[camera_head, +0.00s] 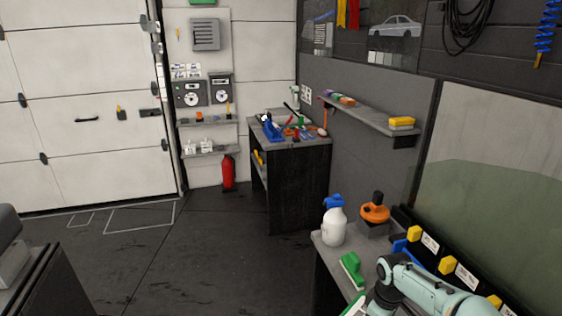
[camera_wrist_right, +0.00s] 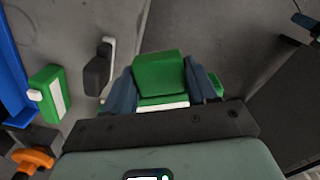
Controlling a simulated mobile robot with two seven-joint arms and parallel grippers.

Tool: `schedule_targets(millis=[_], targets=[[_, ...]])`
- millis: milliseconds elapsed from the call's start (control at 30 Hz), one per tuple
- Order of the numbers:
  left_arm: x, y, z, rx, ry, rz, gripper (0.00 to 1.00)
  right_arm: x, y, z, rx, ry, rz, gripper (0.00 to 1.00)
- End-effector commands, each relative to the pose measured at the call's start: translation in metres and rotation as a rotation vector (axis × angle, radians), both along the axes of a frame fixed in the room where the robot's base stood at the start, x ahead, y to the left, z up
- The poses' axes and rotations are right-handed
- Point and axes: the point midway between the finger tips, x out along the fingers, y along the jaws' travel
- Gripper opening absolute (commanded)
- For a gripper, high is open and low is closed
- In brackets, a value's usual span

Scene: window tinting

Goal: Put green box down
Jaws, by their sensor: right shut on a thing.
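In the right wrist view my right gripper (camera_wrist_right: 160,82) is shut on a green box (camera_wrist_right: 160,68) with a white lower part, between its two dark blue fingers. The box appears near the worktable's edge; I cannot tell whether it touches the tabletop. In the head view my right arm comes in at the lower right, and a green and white piece (camera_head: 355,305) shows beside its end at the bottom edge. Another green and white block (camera_head: 351,268) lies on the worktable (camera_head: 325,250); it also shows at left in the wrist view (camera_wrist_right: 46,94). My left gripper is not in view.
A white spray bottle with a blue top (camera_head: 334,222) and an orange-topped tool (camera_head: 375,211) stand on the worktable. Yellow-handled tools (camera_head: 447,265) line its wall side. A black item (camera_wrist_right: 98,70) lies near the held box. A cluttered bench (camera_head: 290,150) stands farther back.

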Motion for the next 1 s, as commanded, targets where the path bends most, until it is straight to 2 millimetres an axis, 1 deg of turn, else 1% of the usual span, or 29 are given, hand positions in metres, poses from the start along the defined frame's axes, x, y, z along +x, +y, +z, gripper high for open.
schedule_targets(millis=[33, 100, 300, 400, 500, 567, 633, 833, 900, 1000], targets=[[0.000, 0.000, 0.000, 0.000, 0.000, 0.000, 0.51, 0.000, 0.010, -0.007, -0.001, 0.001, -0.074, 0.20], [0.000, 0.000, 0.000, 0.000, 0.000, 0.000, 0.51, -0.001, 0.022, -0.015, 0.001, -0.001, -0.196, 0.20], [0.000, 0.000, 0.000, 0.000, 0.000, -0.001, 0.51, -0.005, 0.053, -0.037, 0.003, -0.004, -0.512, 0.20], [0.000, 0.000, 0.000, 0.000, 0.000, -0.001, 0.51, -0.007, 0.064, -0.045, 0.004, -0.005, -0.628, 0.20], [0.000, 0.000, 0.000, 0.000, 0.000, -0.001, 0.51, -0.008, 0.071, -0.050, 0.006, -0.006, -0.708, 0.20], [0.000, 0.000, 0.000, 0.000, 0.000, -0.001, 0.51, -0.010, 0.074, -0.052, 0.006, -0.007, -0.739, 0.20], [0.000, 0.000, 0.000, 0.000, 0.000, -0.001, 0.51, -0.014, 0.076, -0.059, 0.005, -0.005, -0.759, 0.20], [0.000, 0.000, 0.000, 0.000, 0.000, -0.001, 0.51, -0.040, 0.076, -0.091, 0.004, -0.004, -0.768, 0.20], [0.000, 0.000, 0.000, 0.000, 0.000, 0.000, 0.51, -0.046, 0.077, -0.098, 0.005, -0.005, -0.767, 0.20], [0.001, 0.000, 0.000, 0.000, 0.000, -0.001, 0.51, -0.049, 0.076, -0.102, 0.007, -0.008, -0.769, 0.20]])
